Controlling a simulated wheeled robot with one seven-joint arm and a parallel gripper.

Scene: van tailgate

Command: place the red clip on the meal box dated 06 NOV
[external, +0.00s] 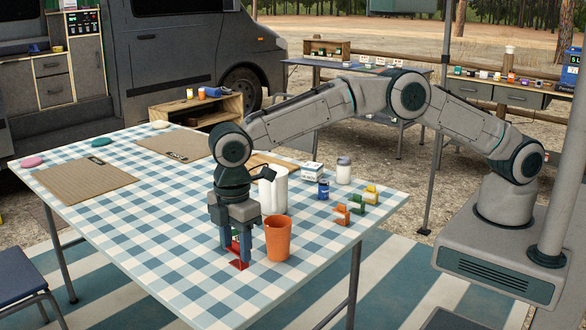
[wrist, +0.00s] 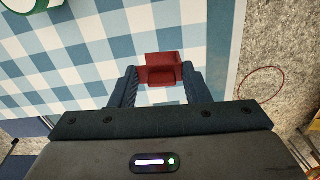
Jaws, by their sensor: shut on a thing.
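The red clip (external: 238,265) is between the fingers of my gripper (external: 236,250), low over the checked table near its front edge. In the wrist view the red clip (wrist: 160,69) sits between the two fingertips (wrist: 160,78), and the jaws are shut on it. I cannot tell whether the clip touches the tabletop. No date reading 06 NOV is legible in either view. A small white box (external: 312,172) with dark marks stands at the back right of the table; its print is too small to read.
An orange cup (external: 278,240) stands close to the right of my gripper, with a white container (external: 273,190) behind. Orange (external: 342,214), green (external: 357,204) and yellow (external: 371,194) clip-like pieces stand at the right edge. The front left of the checked table (external: 150,240) is clear.

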